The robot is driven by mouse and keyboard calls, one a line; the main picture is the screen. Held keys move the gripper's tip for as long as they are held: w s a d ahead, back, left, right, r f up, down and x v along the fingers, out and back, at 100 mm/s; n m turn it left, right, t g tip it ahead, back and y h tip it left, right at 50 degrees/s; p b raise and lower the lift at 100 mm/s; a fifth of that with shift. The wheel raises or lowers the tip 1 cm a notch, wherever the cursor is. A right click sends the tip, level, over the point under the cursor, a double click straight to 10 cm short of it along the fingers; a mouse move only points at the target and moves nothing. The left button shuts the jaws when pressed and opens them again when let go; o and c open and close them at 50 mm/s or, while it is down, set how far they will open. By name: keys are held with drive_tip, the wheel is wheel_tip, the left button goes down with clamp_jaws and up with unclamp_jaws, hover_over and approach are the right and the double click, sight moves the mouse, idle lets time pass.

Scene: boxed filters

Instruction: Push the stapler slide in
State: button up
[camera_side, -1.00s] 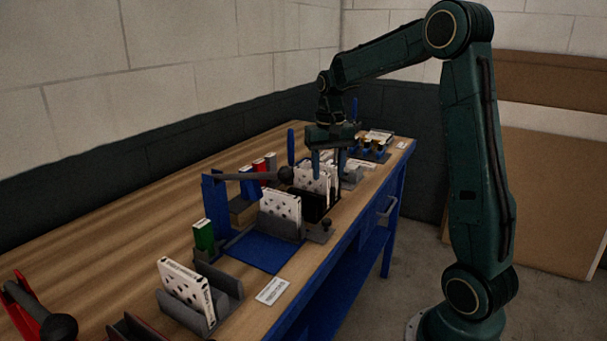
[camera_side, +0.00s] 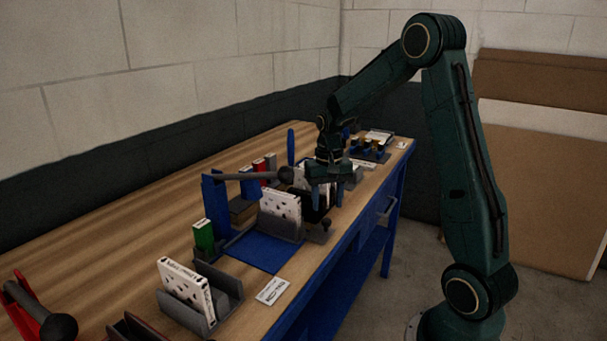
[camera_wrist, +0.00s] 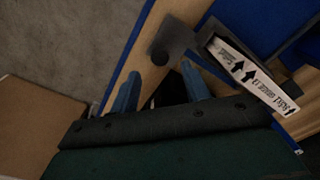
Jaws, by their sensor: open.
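The blue stapler stand (camera_side: 214,203) holds a long lever (camera_side: 250,175) with a dark ball end (camera_side: 285,174). In front of it, a grey slide (camera_side: 318,236) with a dark knob (camera_side: 326,223) lies near the table's front edge, beside a white box (camera_side: 281,204) in a grey holder. In the wrist view the grey slide (camera_wrist: 176,36) lies just beyond the fingertips, with the white box (camera_wrist: 252,74) to its right. My gripper (camera_side: 328,203) is open with nothing visibly held, its blue fingers pointing down above and behind the slide. The wrist view shows both fingers (camera_wrist: 160,75) apart.
A blue mat (camera_side: 258,251) lies left of the slide. Another white box (camera_side: 184,288) stands in a grey rack (camera_side: 228,284). A green box (camera_side: 203,235) stands behind it. A label card (camera_side: 272,291) lies at the front edge. Blue posts (camera_side: 291,146) stand farther back.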

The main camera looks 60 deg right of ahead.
sight(326, 220)
drive_tip(key=shift+f, duration=2.55)
drive_tip(key=shift+a, duration=0.1)
clamp_jaws()
